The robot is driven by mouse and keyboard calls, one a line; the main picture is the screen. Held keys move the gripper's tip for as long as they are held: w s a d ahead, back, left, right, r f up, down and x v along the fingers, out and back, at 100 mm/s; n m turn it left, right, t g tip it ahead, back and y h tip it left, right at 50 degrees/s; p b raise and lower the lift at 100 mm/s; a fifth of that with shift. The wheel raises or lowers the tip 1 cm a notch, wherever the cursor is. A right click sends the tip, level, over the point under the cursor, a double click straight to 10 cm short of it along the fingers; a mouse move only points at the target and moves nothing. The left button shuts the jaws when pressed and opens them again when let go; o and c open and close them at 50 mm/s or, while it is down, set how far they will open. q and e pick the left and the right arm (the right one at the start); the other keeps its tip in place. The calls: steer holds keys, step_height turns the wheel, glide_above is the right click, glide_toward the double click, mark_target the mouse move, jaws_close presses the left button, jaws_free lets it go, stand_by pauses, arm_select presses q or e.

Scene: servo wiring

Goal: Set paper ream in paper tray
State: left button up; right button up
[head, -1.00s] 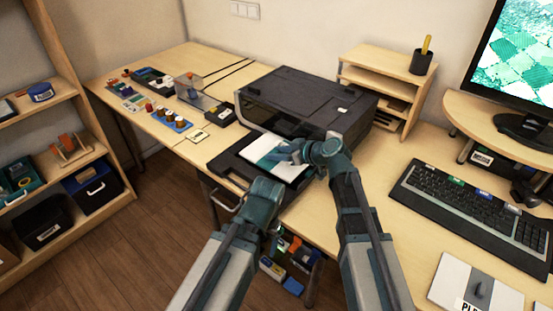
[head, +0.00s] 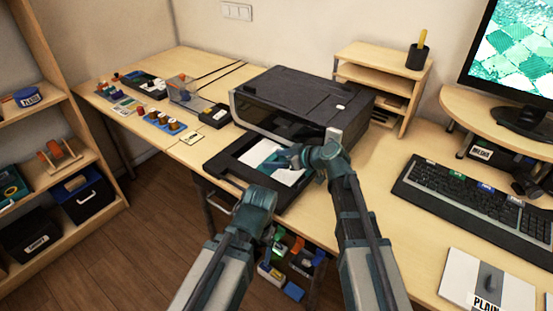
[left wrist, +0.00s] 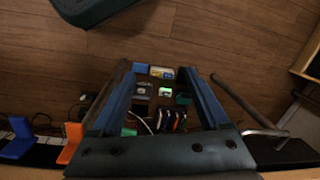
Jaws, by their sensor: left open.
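The paper ream (head: 260,153) is white with a teal band. In the head view it lies flat within the outline of the black paper tray (head: 222,169) at the printer's front; whether it rests on the tray floor I cannot tell. My right gripper (head: 283,160) is at the ream's right part, its fingers over or against it; the arm hides that side and the jaw gap. My left gripper (left wrist: 163,75) is open and empty in the left wrist view, above the floor side of the desk. In the head view its wrist is in front of the tray.
The black printer (head: 290,95) stands behind the tray. A wooden organizer (head: 385,65) and the keyboard (head: 470,200) are to the right. Small parts and blocks (head: 160,118) lie on the left desk. A bin of coloured items (head: 290,262) is below the desk.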

steer(key=shift+r, duration=0.1)
steer(key=p+v, duration=0.5)
steer(key=v, duration=0.6)
steer(key=shift+p, duration=0.35)
steer(key=shift+s+d+r, duration=0.2)
steer(key=shift+s+d, duration=0.05)
steer(key=shift+d, duration=0.1)
